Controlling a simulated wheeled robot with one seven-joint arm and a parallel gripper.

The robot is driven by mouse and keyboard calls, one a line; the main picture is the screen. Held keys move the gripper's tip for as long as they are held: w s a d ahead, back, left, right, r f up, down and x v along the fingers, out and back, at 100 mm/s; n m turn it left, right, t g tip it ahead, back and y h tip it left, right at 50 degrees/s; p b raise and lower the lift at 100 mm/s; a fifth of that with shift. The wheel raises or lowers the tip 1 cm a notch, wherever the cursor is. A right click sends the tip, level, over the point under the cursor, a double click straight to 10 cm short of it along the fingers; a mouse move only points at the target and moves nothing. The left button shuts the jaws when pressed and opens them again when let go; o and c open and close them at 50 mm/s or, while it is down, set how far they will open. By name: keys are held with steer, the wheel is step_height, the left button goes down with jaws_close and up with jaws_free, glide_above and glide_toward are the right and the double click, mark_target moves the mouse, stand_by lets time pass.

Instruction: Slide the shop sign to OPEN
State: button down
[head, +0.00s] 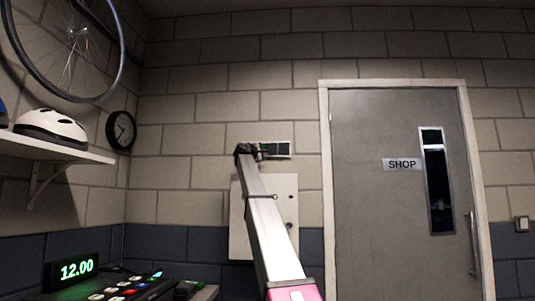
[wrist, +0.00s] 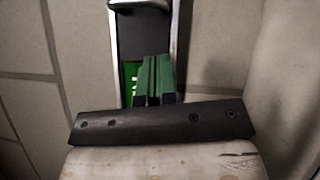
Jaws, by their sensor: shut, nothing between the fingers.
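The shop sign (head: 283,149) is a small light-framed panel on the brick wall, left of the door. It also shows in the wrist view (wrist: 142,32), with metal rails, a dark grey sliding plate and a strip of bright green (wrist: 129,85) with pale marks too small to read. My gripper (head: 258,151) is at the sign's left end in the head view and covers part of it. In the wrist view its two dark green fingers (wrist: 153,82) are together, in front of the green part and just below the dark plate. I cannot tell whether they touch the plate.
A pale wall cabinet (head: 285,215) is below the sign, behind my arm. A grey door (head: 375,200) marked SHOP stands to the right. A shelf with a helmet (head: 50,127), a clock (head: 121,130) and a bench display (head: 72,270) are at left.

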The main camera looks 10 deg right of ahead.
steer(key=v, duration=0.9)
steer(key=shift+s+d, duration=0.15)
steer(key=shift+s, duration=0.05)
